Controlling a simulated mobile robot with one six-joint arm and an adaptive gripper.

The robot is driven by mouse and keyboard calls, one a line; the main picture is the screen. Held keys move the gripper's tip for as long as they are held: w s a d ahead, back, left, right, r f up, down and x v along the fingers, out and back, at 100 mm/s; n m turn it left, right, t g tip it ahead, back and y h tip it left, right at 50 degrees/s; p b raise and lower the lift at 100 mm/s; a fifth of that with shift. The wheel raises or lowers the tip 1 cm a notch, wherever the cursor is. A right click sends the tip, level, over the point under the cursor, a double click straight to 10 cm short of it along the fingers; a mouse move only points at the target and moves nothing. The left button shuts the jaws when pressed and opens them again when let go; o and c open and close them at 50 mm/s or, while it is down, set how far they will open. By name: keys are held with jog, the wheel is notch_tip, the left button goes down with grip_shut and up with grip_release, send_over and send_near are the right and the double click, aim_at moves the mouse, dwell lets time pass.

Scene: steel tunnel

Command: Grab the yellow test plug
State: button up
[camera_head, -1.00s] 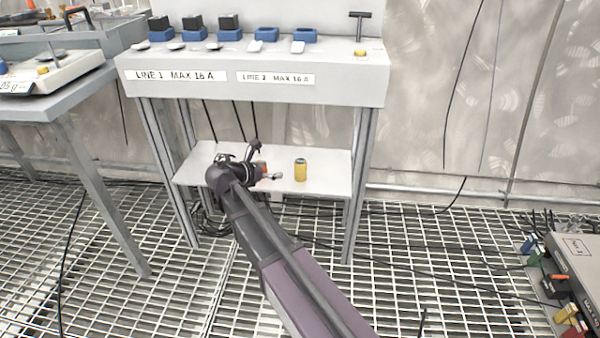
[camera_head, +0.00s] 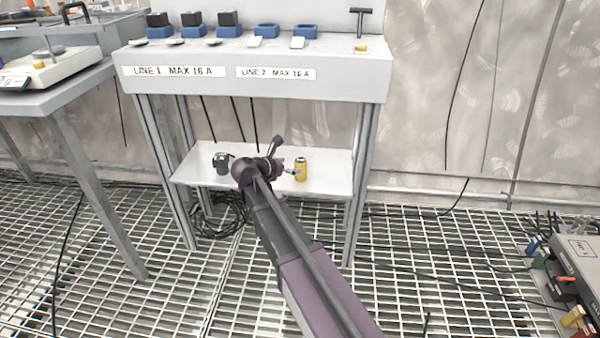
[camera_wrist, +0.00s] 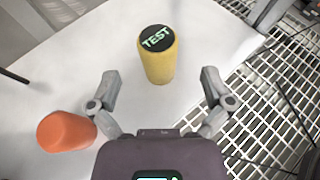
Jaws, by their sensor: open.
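The yellow test plug (camera_head: 301,169) stands upright on the low white shelf of the bench. In the wrist view the yellow test plug (camera_wrist: 159,62) shows a black top with green letters reading TEST. My gripper (camera_wrist: 160,85) is open, with one finger on each side of the picture and the plug straight ahead, just beyond the fingertips. Nothing is between the fingers. In the head view my gripper (camera_head: 291,172) is at the plug's left side, close to it; the exact gap cannot be told there.
An orange cylinder (camera_wrist: 66,132) is on the shelf just left of my gripper. A black item (camera_head: 222,163) stands further left on the shelf (camera_head: 330,184). The bench top (camera_head: 250,85) is above, with legs at both sides. Grating floor lies beyond the shelf edge.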

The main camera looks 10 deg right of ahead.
aim_at(296, 163)
dwell(0.3)
jog(key=shift+b+x, duration=0.85)
jog(key=shift+x, duration=1.8)
jog(key=shift+w+r, duration=0.2)
jog(key=c, duration=1.3)
